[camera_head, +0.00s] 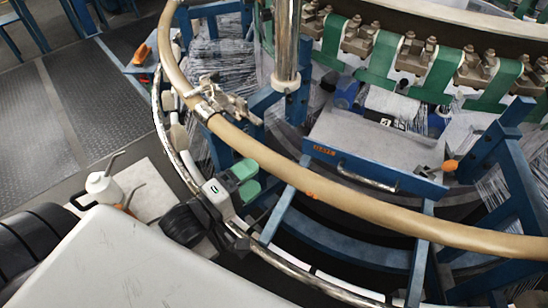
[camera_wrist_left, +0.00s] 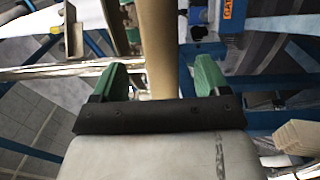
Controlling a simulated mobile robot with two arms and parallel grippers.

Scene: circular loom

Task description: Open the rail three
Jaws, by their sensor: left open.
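A tan tubular rail (camera_head: 330,190) curves around the loom from the upper left to the lower right in the head view. A metal clamp or latch (camera_head: 222,100) sits on it at the left. I cannot tell which stretch is rail three. My left gripper (camera_head: 246,180), with green fingertips, is open beside the near outer side of the rail, right of the clamp. In the left wrist view, my left gripper (camera_wrist_left: 160,78) has its fingers apart, with the rail (camera_wrist_left: 157,45) lined up between them. Contact cannot be told. My right gripper is not in view.
A chrome tube (camera_head: 175,160) runs outside and below the rail. A blue-edged panel with a metal handle (camera_head: 367,178) lies inside the ring. A vertical metal post (camera_head: 287,45) stands at the back.

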